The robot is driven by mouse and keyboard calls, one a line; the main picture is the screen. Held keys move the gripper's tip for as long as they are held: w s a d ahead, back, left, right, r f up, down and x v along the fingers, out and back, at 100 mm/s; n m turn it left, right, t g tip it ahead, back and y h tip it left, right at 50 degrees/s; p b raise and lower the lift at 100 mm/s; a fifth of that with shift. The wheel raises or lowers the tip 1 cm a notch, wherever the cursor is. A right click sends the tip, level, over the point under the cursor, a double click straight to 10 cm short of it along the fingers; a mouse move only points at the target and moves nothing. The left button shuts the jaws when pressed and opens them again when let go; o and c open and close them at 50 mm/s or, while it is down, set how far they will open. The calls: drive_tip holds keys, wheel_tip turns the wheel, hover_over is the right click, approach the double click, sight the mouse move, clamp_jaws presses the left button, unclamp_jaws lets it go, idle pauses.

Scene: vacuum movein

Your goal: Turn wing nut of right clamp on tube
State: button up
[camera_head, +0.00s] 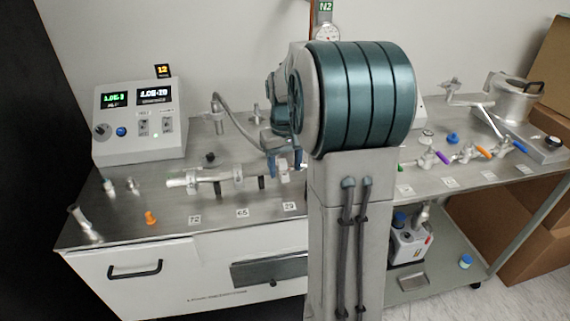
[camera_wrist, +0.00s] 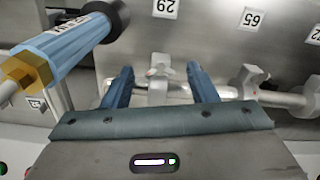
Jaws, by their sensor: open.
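The metal tube (camera_head: 212,177) lies along the bench in the head view, its right part hidden behind my arm. Its right clamp (camera_head: 284,175) is near the label 29 and partly covered by my gripper (camera_head: 285,161). In the wrist view the clamp with its pale wing nut (camera_wrist: 158,68) shows between the blue fingertips of my gripper (camera_wrist: 161,80). The fingers are apart, one on each side, with visible gaps to the wing nut. Another clamp (camera_head: 238,175) sits on the tube to the left, near the label 65; it also shows in the wrist view (camera_wrist: 245,78).
A blue cylinder (camera_wrist: 68,50) with a brass hex end is close at the left of the wrist view. A control box (camera_head: 140,125) stands at the back left. An orange part (camera_head: 151,218) lies on the front left of the bench. Handled valves (camera_head: 467,153) are at the right.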

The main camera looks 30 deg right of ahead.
sight(285, 168)
drive_tip(key=c, duration=1)
drive_tip(key=shift+m, duration=0.8)
drive_tip(key=o, duration=1)
wheel_tip(285, 168, up, 14)
drive_tip(key=shift+p, duration=0.4)
drive_tip(key=shift+f, duration=0.1)
